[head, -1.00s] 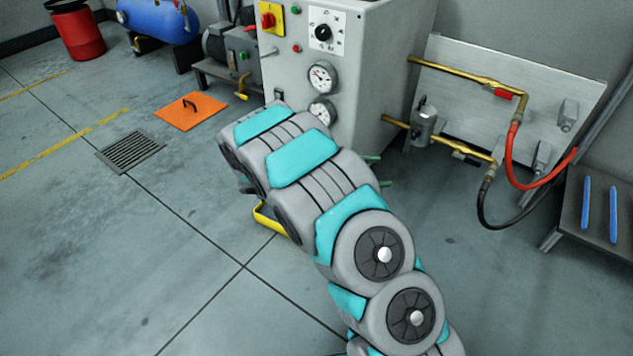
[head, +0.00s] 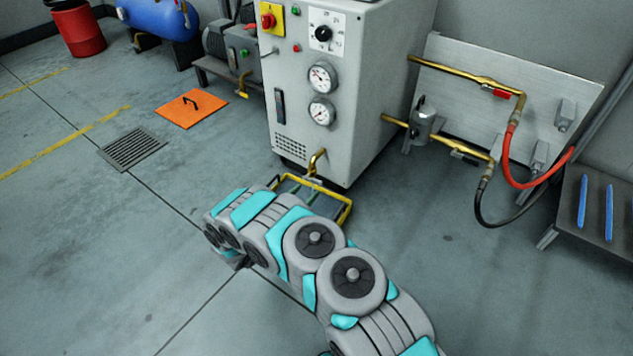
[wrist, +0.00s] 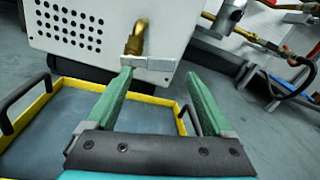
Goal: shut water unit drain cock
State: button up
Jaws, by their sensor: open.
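The drain cock (wrist: 134,42) is a bent brass pipe low on the front of the grey water unit (head: 330,75). Its flat grey lever (wrist: 155,63) points sideways to the right in the wrist view. The brass cock also shows in the head view (head: 318,160). My gripper (wrist: 158,76) is open and empty, with two green fingers apart. The left fingertip appears just below the brass outlet, and the right fingertip lies beyond the lever's free end. I cannot tell whether either finger touches. In the head view my arm hides most of the gripper.
A yellow-rimmed drip tray (wrist: 50,92) with dark handles lies below the cock, under my fingers. To the right are brass pipes, a red-handled valve (head: 502,94) and hoses (head: 507,165) at a wall panel.

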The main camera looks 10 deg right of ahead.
aim_at(316, 183)
jog(key=x, duration=0.6)
jog(key=shift+w+d, duration=0.2)
jog(key=shift+d, duration=0.1)
jog(key=shift+c, duration=0.3)
grip_shut()
dwell(0.4)
